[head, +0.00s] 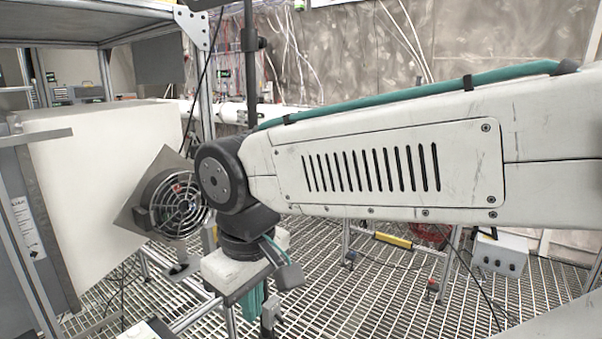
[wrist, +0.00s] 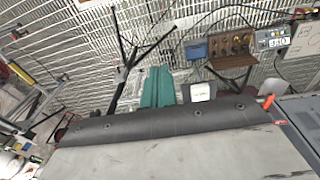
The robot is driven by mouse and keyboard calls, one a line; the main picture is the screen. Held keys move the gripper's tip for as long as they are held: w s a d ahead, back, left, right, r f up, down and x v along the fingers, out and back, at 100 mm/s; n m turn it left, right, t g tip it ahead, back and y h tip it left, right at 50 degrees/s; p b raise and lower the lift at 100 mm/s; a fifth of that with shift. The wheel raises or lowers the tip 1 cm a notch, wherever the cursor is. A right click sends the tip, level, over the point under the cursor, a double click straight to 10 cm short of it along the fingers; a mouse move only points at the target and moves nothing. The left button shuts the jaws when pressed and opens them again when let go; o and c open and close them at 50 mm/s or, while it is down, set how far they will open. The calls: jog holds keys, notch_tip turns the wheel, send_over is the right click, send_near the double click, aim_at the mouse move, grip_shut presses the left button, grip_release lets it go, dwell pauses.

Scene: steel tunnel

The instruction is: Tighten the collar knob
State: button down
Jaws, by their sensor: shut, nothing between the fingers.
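A black upright pole (head: 249,90) stands behind my arm in the head view. A dark collar with a small knob-like bump (head: 261,43) sits on it near the top; whether this is the collar knob I cannot tell for sure. My arm hides the pole's lower part. In the wrist view a black stand with spread legs (wrist: 140,52) shows on the grating. My gripper (head: 251,304) points down with teal fingers below my wrist, well below that collar. In the wrist view its teal fingers (wrist: 157,85) are side by side, shut and empty, and look apart from the stand.
A round fan guard (head: 180,204) on a tilted plate and a large white box (head: 95,175) stand at the left. A grey control box (head: 499,252) stands at the right. A brown box with knobs (wrist: 230,50) and a meter (wrist: 271,38) show in the wrist view. Open grating (head: 375,300) lies below.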

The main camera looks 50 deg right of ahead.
jog(key=w+d+r+n+g+h, duration=0.3)
jog(key=w+d+g+h, duration=0.1)
jog(key=w+d+h, duration=0.7)
jog(key=w+d+r+n+t+h, duration=0.1)
jog(key=w+r+n+t+h, duration=0.15)
jog(key=w, duration=0.45)
jog(key=w+d+r+n+t+h, duration=0.1)
jog(key=w+d+h, duration=0.1)
jog(key=w+h, duration=0.35)
jog(key=w+d+y, duration=0.1)
jog(key=d, duration=0.5)
jog(key=shift+w+y, duration=0.15)
jog(key=shift+y, duration=0.15)
jog(key=shift+r, duration=0.1)
jog(key=shift+w+f, duration=0.35)
jog(key=shift+f, duration=0.15)
jog(key=shift+s+f, duration=0.2)
jog(key=shift+s+f, duration=0.2)
jog(key=shift+f, duration=0.1)
jog(key=shift+f, duration=0.25)
